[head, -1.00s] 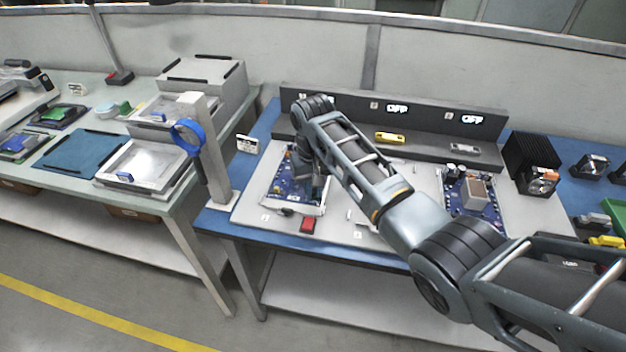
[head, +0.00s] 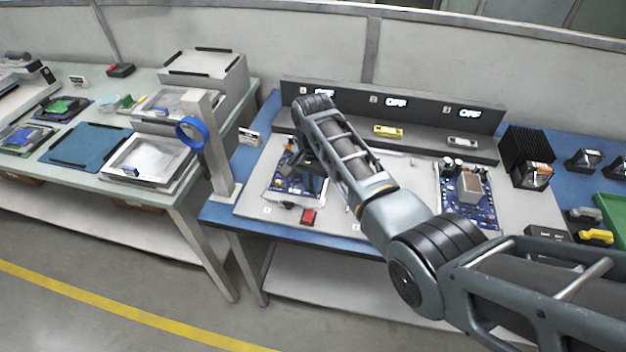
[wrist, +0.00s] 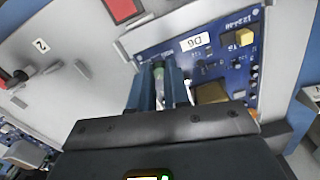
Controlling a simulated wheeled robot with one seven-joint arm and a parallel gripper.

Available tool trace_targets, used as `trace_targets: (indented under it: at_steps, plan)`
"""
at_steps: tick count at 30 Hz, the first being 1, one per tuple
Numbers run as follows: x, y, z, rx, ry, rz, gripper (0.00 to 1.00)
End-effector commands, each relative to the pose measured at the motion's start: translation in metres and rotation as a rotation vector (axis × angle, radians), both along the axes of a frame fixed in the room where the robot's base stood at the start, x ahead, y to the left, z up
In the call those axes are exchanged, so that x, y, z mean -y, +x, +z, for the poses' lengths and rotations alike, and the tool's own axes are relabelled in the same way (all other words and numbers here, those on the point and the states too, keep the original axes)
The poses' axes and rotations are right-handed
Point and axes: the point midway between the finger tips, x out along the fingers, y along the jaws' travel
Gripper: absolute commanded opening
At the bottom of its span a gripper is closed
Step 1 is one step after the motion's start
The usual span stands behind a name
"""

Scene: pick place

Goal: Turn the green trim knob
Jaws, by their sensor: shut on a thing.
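The blue circuit board (head: 312,187) lies on the grey panel at the left of the blue table, and it also shows in the wrist view (wrist: 215,62). My gripper (wrist: 164,72) is over this board, with its two blue-grey fingers pointing at it. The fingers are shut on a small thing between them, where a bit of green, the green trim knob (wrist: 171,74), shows. Most of the knob is hidden by the fingers. In the head view my gripper (head: 301,164) covers the spot, and the knob cannot be made out there.
A red block (head: 308,216) lies just in front of the board. A second board (head: 487,207) sits to the right. Behind is a dark console (head: 350,108) with OFF displays. A grey post (head: 222,165) with a blue ring (head: 191,132) stands at the left.

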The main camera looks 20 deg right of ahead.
Motion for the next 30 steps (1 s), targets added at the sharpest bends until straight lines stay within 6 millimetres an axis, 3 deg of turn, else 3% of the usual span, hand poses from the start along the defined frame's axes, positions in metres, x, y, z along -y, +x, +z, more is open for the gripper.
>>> trace_targets:
  at_steps: [18, 19, 26, 30]
  plan:
    - [-0.0001, 0.0011, 0.0012, 0.003, -0.001, -0.039, 0.00]
    - [-0.0001, 0.0011, 0.0012, 0.003, -0.001, -0.039, 0.19]
    - [-0.0001, 0.0006, 0.0007, 0.001, 0.000, -0.038, 0.41]
    - [-0.0001, 0.0004, 0.0005, 0.001, 0.000, -0.038, 0.42]
